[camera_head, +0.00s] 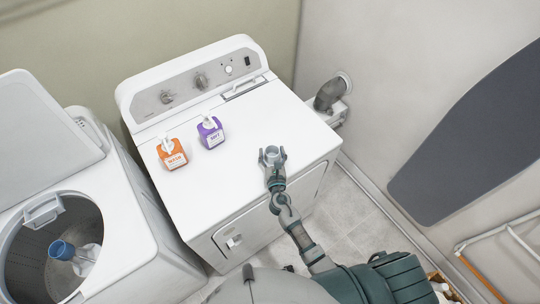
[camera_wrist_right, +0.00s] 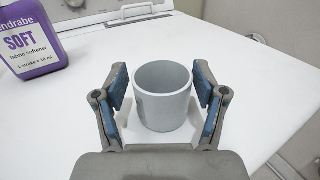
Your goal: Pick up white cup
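The white cup (camera_wrist_right: 163,98) stands upright on the white dryer top (camera_head: 250,130), between the two fingers of my right gripper (camera_wrist_right: 163,105). In the wrist view a gap shows on each side of the cup, so the fingers are open around it and do not appear to touch it. In the head view the cup (camera_head: 271,151) is small and pale at the tip of my right gripper (camera_head: 272,157), near the dryer's front edge. My left gripper is not in view.
An orange bottle (camera_head: 172,155) and a purple softener bottle (camera_head: 211,133) stand left of the cup. The open washer (camera_head: 130,225) is at left, with a blue-and-white item (camera_head: 62,250) in its drum. A grey ironing board (camera_head: 470,140) is at right. The dryer top right of the cup is clear.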

